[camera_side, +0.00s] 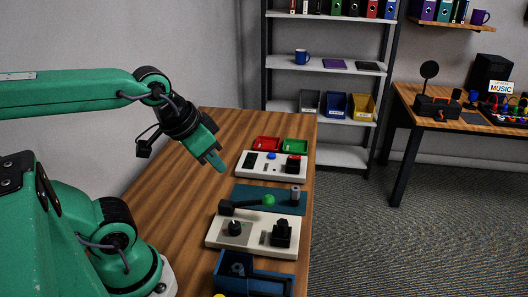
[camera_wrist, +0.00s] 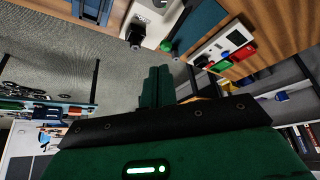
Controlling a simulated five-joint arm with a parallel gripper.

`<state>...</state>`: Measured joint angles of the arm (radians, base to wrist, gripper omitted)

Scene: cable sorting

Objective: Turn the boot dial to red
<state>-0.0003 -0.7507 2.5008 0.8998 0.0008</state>
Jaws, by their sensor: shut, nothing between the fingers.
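The black round knob (camera_side: 235,228) on the near cream panel (camera_side: 215,241) looks like the boot dial. It is too small to tell which way it points or which colour it is set to. The near panel also carries a black block-like control (camera_side: 281,234). In the wrist view the near panel (camera_wrist: 152,14) is at the top, partly cut off. My gripper (camera_side: 219,165) is shut and empty, in the air above the bench, on the wall side of the far panel and away from the knob. Its green fingers (camera_wrist: 158,84) are together in the wrist view.
A far panel (camera_side: 252,173) has a blue button and a red-topped control. Red (camera_side: 266,144) and green trays (camera_side: 297,146) lie beyond; a blue holder (camera_side: 258,283) is in front. The left bench is bare.

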